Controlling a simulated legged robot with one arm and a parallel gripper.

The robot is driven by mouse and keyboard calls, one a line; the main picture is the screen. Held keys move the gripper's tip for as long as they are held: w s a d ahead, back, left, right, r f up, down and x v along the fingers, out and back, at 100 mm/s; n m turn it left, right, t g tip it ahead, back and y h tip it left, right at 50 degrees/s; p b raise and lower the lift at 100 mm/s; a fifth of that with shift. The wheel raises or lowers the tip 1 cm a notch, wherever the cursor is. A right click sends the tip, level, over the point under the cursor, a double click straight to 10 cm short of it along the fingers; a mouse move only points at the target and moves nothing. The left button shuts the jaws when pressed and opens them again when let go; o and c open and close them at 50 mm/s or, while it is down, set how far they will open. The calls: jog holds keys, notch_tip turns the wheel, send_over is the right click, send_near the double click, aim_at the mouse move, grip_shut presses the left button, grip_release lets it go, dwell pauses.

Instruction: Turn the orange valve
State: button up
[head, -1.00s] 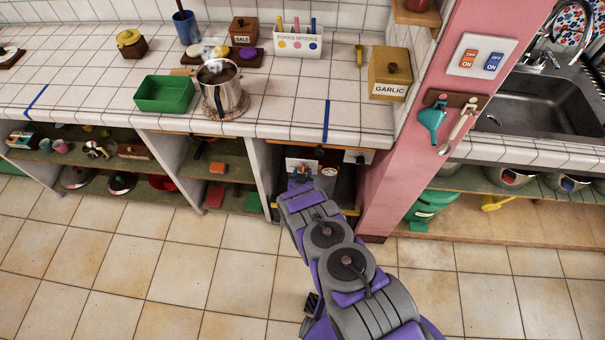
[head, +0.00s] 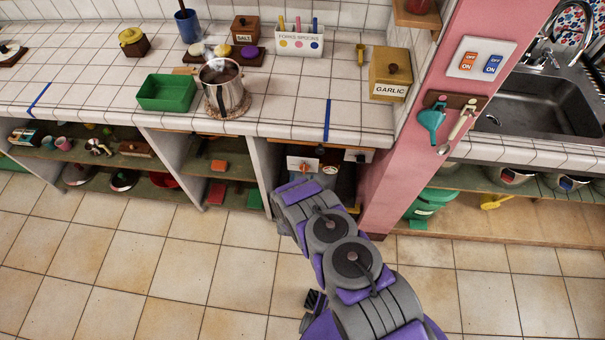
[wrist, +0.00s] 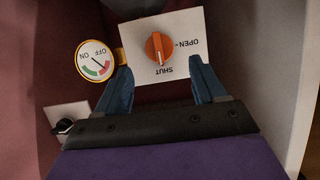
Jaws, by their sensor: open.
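The orange valve (wrist: 159,48) is a round knob with a pale pointer line on a white plate (wrist: 190,26) marked OPEN and SHUT, upside down in the wrist view. Its pointer line points toward the SHUT label. In the head view the orange valve (head: 304,166) shows small, under the counter in the open bay. My gripper (wrist: 160,82) is open in the wrist view, its two blue fingers apart and empty, with the knob ahead of the gap between them. No contact with the knob shows. In the head view my arm hides the fingertips.
A round ON/OFF gauge (wrist: 95,60) sits close beside the left finger. A black knob on a white plate (wrist: 64,127) is at lower left in the wrist view. The bay has side walls, and the counter edge (head: 290,132) overhangs it. A pink pillar (head: 405,150) stands to the right.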

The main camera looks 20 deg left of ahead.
jog(key=p+v, duration=0.2)
jog(key=v, duration=0.9)
jog(key=shift+s+p, duration=0.25)
jog(key=shift+p, duration=0.05)
jog(key=shift+d, duration=0.1)
